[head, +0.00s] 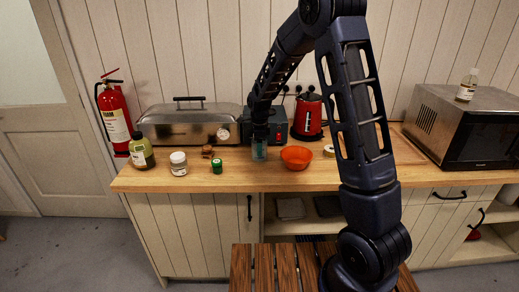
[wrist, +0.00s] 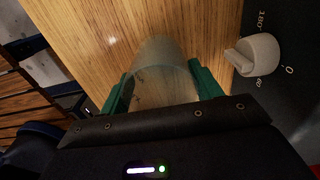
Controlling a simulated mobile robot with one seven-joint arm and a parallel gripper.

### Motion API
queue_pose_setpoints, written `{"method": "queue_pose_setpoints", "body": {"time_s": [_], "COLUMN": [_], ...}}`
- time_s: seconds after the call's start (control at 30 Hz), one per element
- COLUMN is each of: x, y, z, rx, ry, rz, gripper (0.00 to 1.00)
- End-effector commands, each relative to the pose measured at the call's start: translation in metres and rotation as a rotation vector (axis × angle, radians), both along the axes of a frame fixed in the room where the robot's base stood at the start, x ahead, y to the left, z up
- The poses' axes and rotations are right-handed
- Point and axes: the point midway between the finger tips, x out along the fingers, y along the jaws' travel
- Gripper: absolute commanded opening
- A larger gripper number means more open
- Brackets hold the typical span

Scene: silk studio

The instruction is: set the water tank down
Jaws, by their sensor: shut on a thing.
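The water tank (head: 259,151) is a clear, pale, see-through vessel. It hangs upright below my gripper (head: 260,137) at the wooden counter, left of the orange bowl. In the wrist view the tank (wrist: 160,70) sits between the two green fingers of my gripper (wrist: 161,88), which is shut on it. Wood grain shows through and beyond it. The tank's lower end is at or just above the counter top; I cannot tell whether it touches.
The orange bowl (head: 297,157) stands close on the right. A green tin (head: 217,166), white-lidded jar (head: 179,165) and bottle (head: 142,152) stand left. Behind are a steel appliance (head: 190,126) and red kettle (head: 308,117). A knob (wrist: 258,52) shows beside the tank in the wrist view.

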Motion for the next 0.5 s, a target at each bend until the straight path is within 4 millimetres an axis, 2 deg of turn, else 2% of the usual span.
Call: {"method": "queue_pose_setpoints", "body": {"time_s": [0.1,0.47,0.5], "x": [-0.0001,-0.0001,-0.0001], "y": [-0.0004,-0.0003,-0.0003], "z": [-0.0122,-0.0152,-0.0158], "rx": [0.000,0.000,0.000], "ry": [0.001,0.000,0.000], "rz": [-0.001,0.000,0.000], "gripper": [0.40,0.40,0.66]}}
